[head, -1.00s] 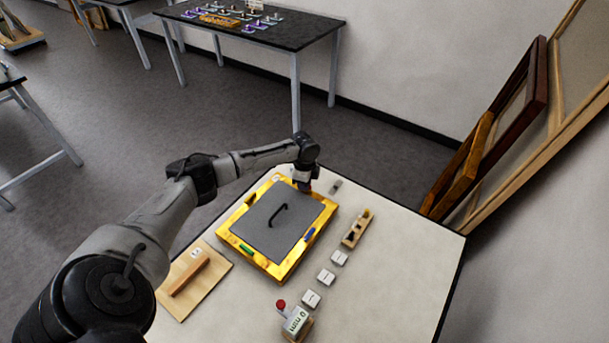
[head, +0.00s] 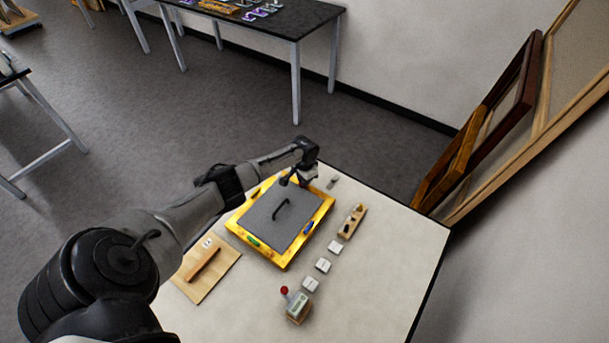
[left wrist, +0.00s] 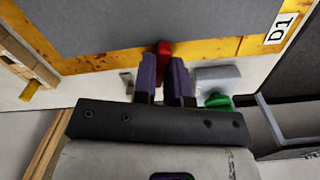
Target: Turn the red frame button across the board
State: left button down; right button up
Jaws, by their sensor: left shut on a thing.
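My left gripper (head: 303,181) is at the frame's far edge. In the left wrist view its two fingers (left wrist: 166,72) are shut on the red button (left wrist: 164,47), which stands at the frame's rail. The head view hides the red button behind the gripper. A green button (head: 253,241) and a blue button (head: 308,228) sit on other rails. My right gripper is not in view.
A wooden block (head: 352,220) with small parts, several white tiles (head: 323,265) and a device with a red knob (head: 297,307) line the table's right side. A wooden board (head: 222,276) lies at left. Frames (head: 500,110) lean on the wall.

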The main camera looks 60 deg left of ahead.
pick_arm(q)
jog(key=n+p, duration=0.1)
jog(key=n, duration=0.2)
jog(key=shift+w+r+p, duration=0.1)
jog(key=shift+r+p, duration=0.05)
jog(key=shift+p, duration=0.15)
jog(key=shift+n, duration=0.5)
jog(key=c, duration=1.2)
grip_release()
jog(key=shift+c, duration=0.2)
jog(key=shift+o, duration=0.4)
